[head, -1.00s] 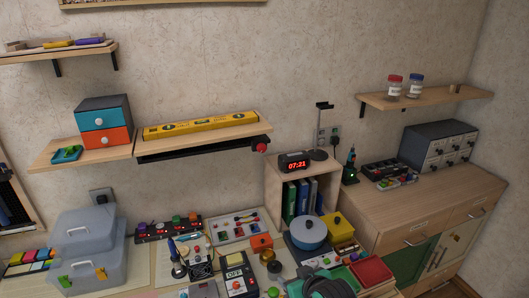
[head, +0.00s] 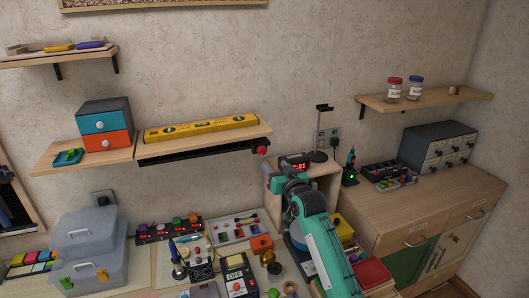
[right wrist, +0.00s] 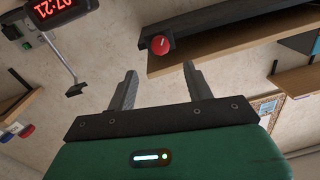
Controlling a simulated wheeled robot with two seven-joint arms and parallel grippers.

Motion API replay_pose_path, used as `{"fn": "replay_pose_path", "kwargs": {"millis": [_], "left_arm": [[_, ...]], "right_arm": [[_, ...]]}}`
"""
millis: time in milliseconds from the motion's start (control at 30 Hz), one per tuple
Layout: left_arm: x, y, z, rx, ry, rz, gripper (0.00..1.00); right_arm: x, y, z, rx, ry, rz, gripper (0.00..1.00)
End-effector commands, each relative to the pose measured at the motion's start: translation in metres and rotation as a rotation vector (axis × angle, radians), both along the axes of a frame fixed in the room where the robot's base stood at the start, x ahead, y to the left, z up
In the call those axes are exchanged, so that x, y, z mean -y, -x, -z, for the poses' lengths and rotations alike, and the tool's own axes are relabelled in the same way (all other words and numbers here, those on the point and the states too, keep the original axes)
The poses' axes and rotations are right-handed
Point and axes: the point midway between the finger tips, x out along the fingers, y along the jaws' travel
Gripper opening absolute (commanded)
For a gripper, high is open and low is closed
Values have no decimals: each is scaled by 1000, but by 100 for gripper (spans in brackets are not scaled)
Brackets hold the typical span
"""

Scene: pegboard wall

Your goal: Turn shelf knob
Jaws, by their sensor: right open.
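The red shelf knob (head: 262,150) sits at the right end of the black rail under the middle wall shelf (head: 205,133). In the right wrist view the knob (right wrist: 160,44) shows ahead of the fingertips, roughly centred between them, with a pale line on its face. My right gripper (head: 274,168) is just below and right of the knob in the head view. Its two grey fingers (right wrist: 160,74) are open and empty, apart from the knob. My left gripper is not in view.
A clock (head: 294,161) on the small bookcase is close behind my right gripper and partly hidden by it. A black stand (head: 319,130) rises beside it. My right arm covers part of the cluttered bench.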

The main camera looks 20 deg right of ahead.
Motion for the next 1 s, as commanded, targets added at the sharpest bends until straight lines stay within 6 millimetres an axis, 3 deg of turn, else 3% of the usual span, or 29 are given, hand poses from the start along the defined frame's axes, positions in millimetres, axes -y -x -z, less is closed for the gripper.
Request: {"fn": "replay_pose_path", "kwargs": {"millis": [500, 700, 1000], "left_arm": [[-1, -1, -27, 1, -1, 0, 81], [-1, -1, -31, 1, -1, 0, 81], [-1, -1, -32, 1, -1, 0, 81]], "right_arm": [[-8, -75, -2, -3, 1, 0, 52], [-9, -91, -1, -2, 1, -1, 52], [-10, -96, 1, -2, 0, 0, 52]]}}
